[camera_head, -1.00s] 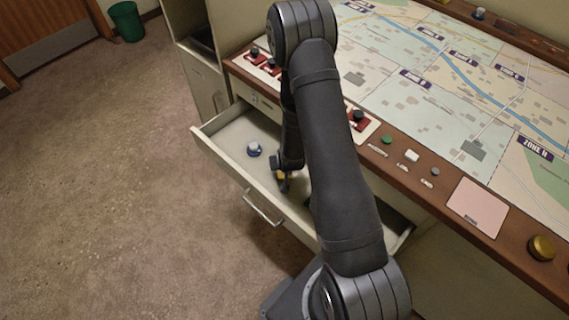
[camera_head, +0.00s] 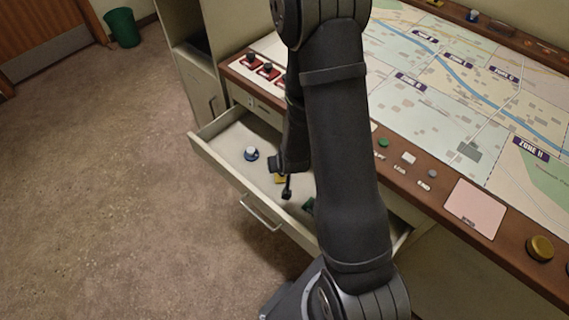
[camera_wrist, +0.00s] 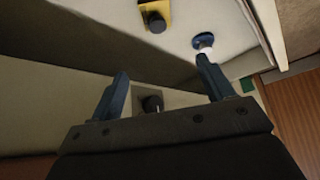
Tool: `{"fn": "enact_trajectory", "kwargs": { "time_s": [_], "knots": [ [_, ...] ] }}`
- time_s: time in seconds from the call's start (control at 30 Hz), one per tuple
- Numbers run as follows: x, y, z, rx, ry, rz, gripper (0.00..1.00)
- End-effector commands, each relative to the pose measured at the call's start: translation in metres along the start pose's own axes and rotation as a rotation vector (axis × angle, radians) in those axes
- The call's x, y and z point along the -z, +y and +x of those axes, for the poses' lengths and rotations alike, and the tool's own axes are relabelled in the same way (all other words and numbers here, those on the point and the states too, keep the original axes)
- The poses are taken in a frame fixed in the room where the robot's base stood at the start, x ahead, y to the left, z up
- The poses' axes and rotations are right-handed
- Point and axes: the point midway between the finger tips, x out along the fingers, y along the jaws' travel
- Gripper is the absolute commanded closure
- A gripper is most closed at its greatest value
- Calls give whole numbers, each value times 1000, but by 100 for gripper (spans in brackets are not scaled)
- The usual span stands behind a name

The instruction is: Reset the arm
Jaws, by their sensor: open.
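My gripper (camera_head: 281,178) is over the open drawer (camera_head: 222,160) of the console, and its jaws are apart. In the wrist view my gripper (camera_wrist: 163,85) shows two separate blue-grey fingers with nothing held between them. A blue piece with a white top (camera_head: 251,153) stands in the drawer, left of my gripper; it also shows in the wrist view (camera_wrist: 203,41), beyond the right fingertip. A yellow piece with a dark knob (camera_wrist: 155,17) lies in the drawer; in the head view it is mostly hidden behind my gripper. My arm hides part of the drawer.
A green piece (camera_head: 309,206) lies in the drawer, partly behind my arm. The console top holds a zone map (camera_head: 430,105), red-based dark knobs (camera_head: 268,70), small buttons (camera_head: 384,143), a pink card (camera_head: 472,208) and a brass knob (camera_head: 540,247). Open floor lies to the left.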

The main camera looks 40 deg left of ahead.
Motion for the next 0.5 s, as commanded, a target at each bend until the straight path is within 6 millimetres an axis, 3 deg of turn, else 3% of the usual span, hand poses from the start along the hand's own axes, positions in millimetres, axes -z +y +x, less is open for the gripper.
{"fn": "enact_trajectory", "kwargs": {
  "time_s": [0.5],
  "knots": [
    [0,0,9,-1,-1,0,26]
  ]
}}
